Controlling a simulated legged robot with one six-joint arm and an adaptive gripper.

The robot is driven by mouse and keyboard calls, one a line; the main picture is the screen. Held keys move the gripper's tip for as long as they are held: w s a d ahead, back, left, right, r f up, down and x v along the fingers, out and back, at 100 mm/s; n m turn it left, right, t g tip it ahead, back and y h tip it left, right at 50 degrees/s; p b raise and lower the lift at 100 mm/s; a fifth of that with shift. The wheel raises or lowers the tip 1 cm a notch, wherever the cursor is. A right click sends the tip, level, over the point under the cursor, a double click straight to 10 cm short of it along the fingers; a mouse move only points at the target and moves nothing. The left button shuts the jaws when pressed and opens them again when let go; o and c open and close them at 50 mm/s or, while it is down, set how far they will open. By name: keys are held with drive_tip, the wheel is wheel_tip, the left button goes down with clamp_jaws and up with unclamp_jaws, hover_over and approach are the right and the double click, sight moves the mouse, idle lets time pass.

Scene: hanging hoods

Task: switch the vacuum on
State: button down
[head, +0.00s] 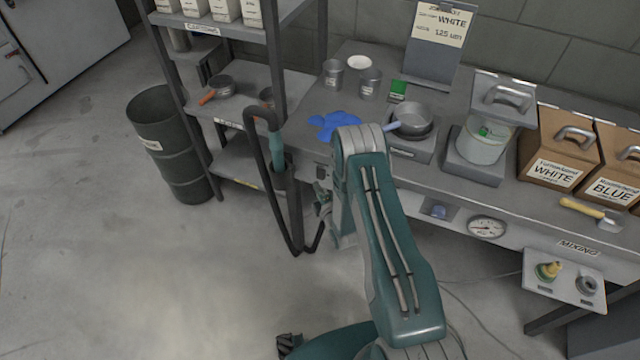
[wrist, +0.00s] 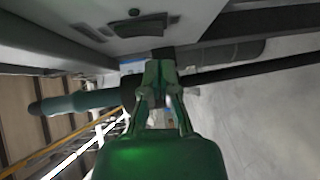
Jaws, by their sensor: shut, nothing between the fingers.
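The vacuum's dark hose (head: 284,215) hangs in a loop at the bench's front left corner, with a teal wand (head: 278,150) upright beside it. In the wrist view the teal wand (wrist: 85,101) and dark hose (wrist: 260,72) lie across the picture behind my fingers. My gripper (wrist: 159,68) is shut and empty, close to a grey face carrying a dark plate (wrist: 140,26) with a small round part. I cannot tell whether that plate is the vacuum's switch, or whether my fingertips touch anything. In the head view my gripper (head: 322,197) is partly hidden, below the bench front near the hose.
A shelf rack (head: 250,85) and a dark drum (head: 170,145) stand left. The floor at front left is clear.

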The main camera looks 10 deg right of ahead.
drive_tip(key=shift+w+d+f, duration=0.15)
drive_tip(key=shift+w+d, duration=0.5)
drive_tip(key=shift+w, duration=0.15)
drive_tip(key=shift+w+d+f+n+t, duration=0.1)
drive_tip(key=shift+w+d+n+t, duration=0.05)
drive_tip(key=shift+w+n+t, duration=0.15)
drive_tip(key=shift+s, duration=0.15)
